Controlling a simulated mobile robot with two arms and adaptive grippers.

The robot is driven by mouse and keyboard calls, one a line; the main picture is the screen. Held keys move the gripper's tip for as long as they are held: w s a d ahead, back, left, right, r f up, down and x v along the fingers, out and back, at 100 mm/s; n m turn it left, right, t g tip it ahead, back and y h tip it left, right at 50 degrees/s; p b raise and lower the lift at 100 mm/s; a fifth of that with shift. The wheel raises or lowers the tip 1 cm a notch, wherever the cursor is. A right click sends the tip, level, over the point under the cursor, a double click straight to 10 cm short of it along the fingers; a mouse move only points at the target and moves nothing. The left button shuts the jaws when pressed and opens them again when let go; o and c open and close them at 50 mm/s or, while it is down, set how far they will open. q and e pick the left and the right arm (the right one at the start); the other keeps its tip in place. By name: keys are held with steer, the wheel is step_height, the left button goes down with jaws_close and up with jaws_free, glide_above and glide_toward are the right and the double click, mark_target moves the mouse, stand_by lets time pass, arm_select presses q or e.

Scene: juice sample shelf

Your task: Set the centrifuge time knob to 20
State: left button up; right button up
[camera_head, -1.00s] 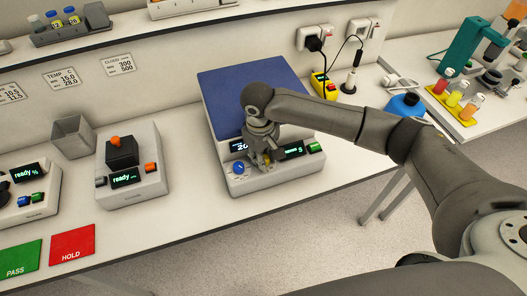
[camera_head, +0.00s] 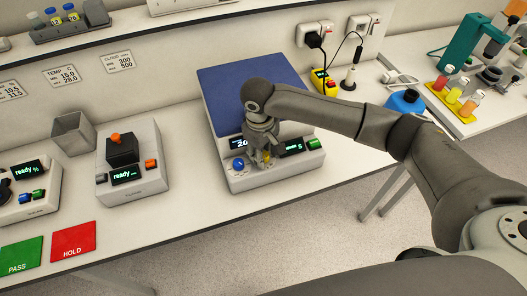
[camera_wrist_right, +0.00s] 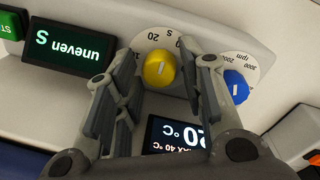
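The centrifuge (camera_head: 305,172) is a pale box with a blue lid (camera_head: 235,100). Its yellow knob (camera_wrist_right: 159,70) sits on a dial with marks including 10 and 20, upside down in the wrist view. I cannot tell exactly which mark it points at. My right gripper (camera_wrist_right: 168,62) is open, with one finger on each side of the yellow knob and visible gaps to it. In the head view the right gripper (camera_head: 264,158) hides most of that knob. My left gripper is not in view.
A blue rpm knob (camera_wrist_right: 236,86) lies close beside one finger. The lit display (camera_wrist_right: 68,45) reads "uneven S"; a second display (camera_wrist_right: 178,136) shows 20 °C. A green button (camera_head: 314,143) is at the panel's right end. A box with an orange-topped black block (camera_head: 122,149) stands left.

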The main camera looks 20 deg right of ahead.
step_height(320, 180, up, 12)
steer(key=shift+s+a, duration=0.2)
steer(key=shift+a, duration=0.15)
steer(key=shift+f, duration=0.2)
